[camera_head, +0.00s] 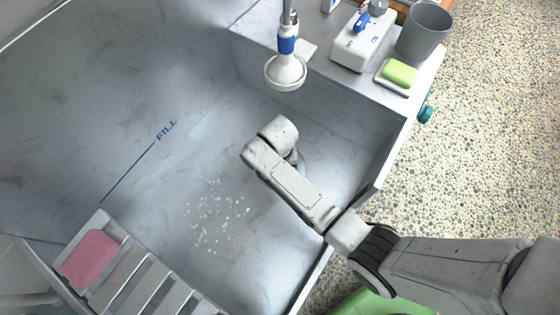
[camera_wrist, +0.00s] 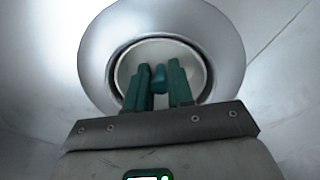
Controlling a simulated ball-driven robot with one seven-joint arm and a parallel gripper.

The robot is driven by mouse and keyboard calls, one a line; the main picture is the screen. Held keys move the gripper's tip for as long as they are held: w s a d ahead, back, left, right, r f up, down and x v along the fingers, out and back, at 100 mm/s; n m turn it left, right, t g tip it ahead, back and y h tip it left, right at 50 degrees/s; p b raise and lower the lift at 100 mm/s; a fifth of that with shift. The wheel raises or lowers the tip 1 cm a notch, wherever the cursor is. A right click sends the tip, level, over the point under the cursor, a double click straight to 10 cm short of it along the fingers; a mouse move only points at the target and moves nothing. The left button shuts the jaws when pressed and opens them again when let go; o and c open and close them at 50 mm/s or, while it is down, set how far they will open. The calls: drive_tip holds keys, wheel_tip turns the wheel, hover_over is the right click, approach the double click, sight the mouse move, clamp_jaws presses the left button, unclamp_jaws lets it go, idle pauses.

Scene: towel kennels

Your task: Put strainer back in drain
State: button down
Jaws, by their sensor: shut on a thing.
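In the wrist view, the drain (camera_wrist: 95,50) is a wide, shiny metal ring set in the tub floor. The strainer (camera_wrist: 148,52), a pale round disc with a small teal knob (camera_wrist: 159,75), shows inside the ring with a dark gap around its edge. My gripper (camera_wrist: 160,72) has green fingers on either side of the knob and is shut on it. I cannot tell whether the disc is seated or just above the opening. In the head view, my arm reaches down into the tub and its wrist hides the gripper, strainer and most of the drain.
The grey tub (camera_head: 140,165) has high walls and white bits (camera_head: 220,212) on its floor. A shower head (camera_head: 286,72) hangs at the back. The ledge holds a white box (camera_head: 360,45), green soap (camera_head: 399,73) and a grey bucket (camera_head: 424,32). A pink sponge (camera_head: 90,258) lies on slats front left.

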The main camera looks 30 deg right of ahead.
drive_tip(key=c, duration=0.9)
unclamp_jaws()
drive_tip(key=shift+r, duration=0.1)
wheel_tip(320, 180, up, 11)
drive_tip(key=p, duration=0.1)
drive_tip(key=shift+a, duration=0.1)
